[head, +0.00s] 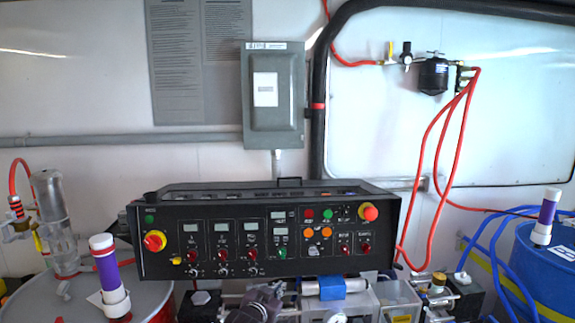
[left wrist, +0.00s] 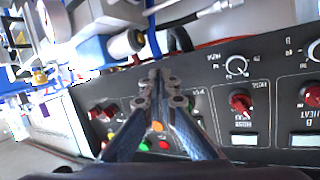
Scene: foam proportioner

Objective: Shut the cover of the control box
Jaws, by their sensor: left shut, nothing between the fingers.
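The black control box (head: 262,240) stands in the middle of the head view, its front panel full of knobs, small displays and buttons facing me. Behind the panel's top edge, a dark frame and small parts show through a narrow gap; I cannot tell exactly how far the cover is open. My left gripper (head: 262,300) is low in front of the panel, below its bottom edge. In the left wrist view its fingers (left wrist: 160,82) are together and empty, with the panel (left wrist: 262,110) close behind them. My right gripper is in neither view.
A grey wall box (head: 273,100) hangs above the control box. A drum with a purple-banded tube (head: 106,265) is at left, a blue drum (head: 545,265) at right. Red hoses (head: 437,150) hang at right. Pump fittings and a blue-wrapped part (head: 332,287) crowd the space below the panel.

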